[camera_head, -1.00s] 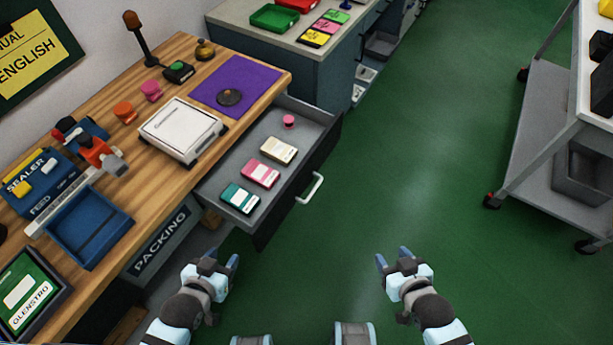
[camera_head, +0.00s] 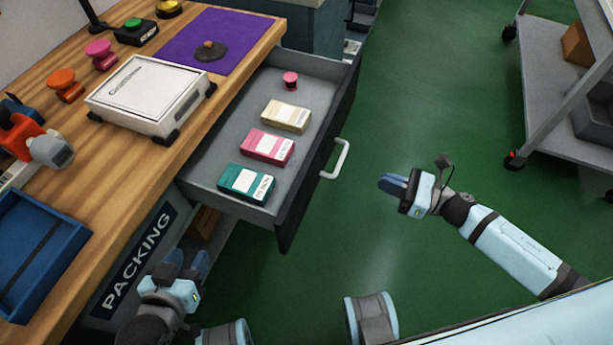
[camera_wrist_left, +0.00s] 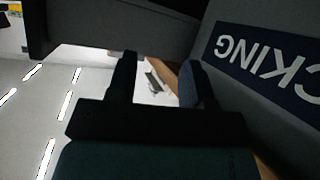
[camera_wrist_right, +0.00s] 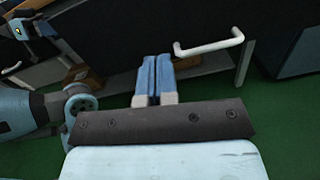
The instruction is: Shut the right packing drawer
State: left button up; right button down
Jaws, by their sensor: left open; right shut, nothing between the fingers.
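The right packing drawer (camera_head: 218,203) is pulled out from under the wooden packing bench. Its dark front carries a white bar handle (camera_head: 340,160), which also shows in the right wrist view (camera_wrist_right: 209,46). In the drawer lie a teal box (camera_head: 246,184), a pink box (camera_head: 267,147), a cream box (camera_head: 286,116) and a small pink spool (camera_head: 290,80). My right gripper (camera_head: 392,184) is shut and empty, apart from the drawer front, to the right of the handle. My left gripper (camera_head: 188,262) is open and empty near the PACKING panel, below the drawer's near side.
On the bench (camera_head: 150,180) are a white scale (camera_head: 150,95), a purple mat (camera_head: 217,38) with a dark disc, a blue tray (camera_head: 35,250) and several coloured buttons. A grey cart (camera_head: 560,100) stands at the right. Green floor is clear between drawer and cart.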

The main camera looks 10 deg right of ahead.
jog(key=f+n, duration=0.1)
pick_arm(q)
jog(key=shift+w+d+r+b, duration=0.15)
jog(key=shift+w+r+b, duration=0.2)
pick_arm(e)
send_near(318, 162)
jog(key=shift+n+g, duration=0.3)
jog(key=x, duration=0.7)
jog(key=shift+w, duration=0.4)
pick_arm(q)
jog(key=shift+t+h, duration=0.3)
pick_arm(e)
jog(key=shift+a, duration=0.1)
